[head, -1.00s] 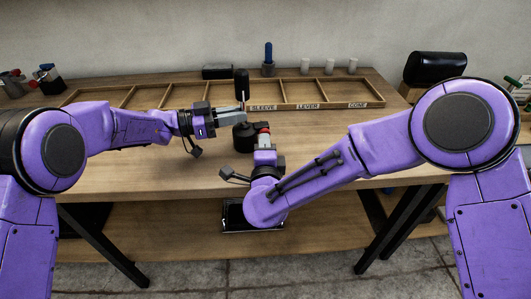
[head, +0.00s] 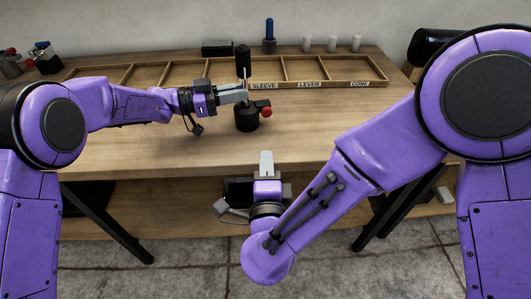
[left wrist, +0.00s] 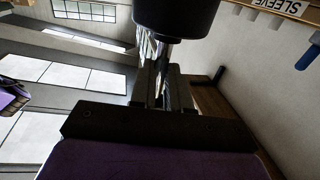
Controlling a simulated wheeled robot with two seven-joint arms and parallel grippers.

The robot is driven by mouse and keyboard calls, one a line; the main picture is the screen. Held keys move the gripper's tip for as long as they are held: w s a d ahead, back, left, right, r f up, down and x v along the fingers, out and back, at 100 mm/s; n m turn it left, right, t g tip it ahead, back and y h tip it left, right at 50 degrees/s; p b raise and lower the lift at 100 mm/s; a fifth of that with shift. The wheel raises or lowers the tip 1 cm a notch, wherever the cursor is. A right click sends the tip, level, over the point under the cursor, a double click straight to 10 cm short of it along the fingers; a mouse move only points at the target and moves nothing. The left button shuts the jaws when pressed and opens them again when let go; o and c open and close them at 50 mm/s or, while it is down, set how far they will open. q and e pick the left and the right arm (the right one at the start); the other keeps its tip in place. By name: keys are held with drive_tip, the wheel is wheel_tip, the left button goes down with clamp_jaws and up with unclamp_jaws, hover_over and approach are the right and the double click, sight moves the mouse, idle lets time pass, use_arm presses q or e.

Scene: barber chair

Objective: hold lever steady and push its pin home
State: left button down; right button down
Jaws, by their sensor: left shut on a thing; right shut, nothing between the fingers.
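The lever (head: 243,60) stands upright with a black grip on a thin metal shaft, above a round black base (head: 246,119) on the bench. My left gripper (head: 244,95) is shut on the lever's shaft. In the left wrist view the shaft (left wrist: 163,52) passes between the fingers, under the black grip. The pin's red ball knob (head: 266,111) sticks out at the right side of the base; its stem is hidden, so I cannot tell how deep it sits. My right gripper (head: 266,158) is shut and empty, near the bench's front edge, apart from the knob.
A divided wooden tray (head: 345,84) labelled SLEEVE, LEVER and CONE lies behind the base. A blue-handled tool (head: 269,32), white cylinders (head: 332,44) and a black box (head: 217,47) stand behind it. The bench (head: 320,130) is clear to the right of the base.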

use_arm(q)
drive_tip(key=c, duration=1)
unclamp_jaws()
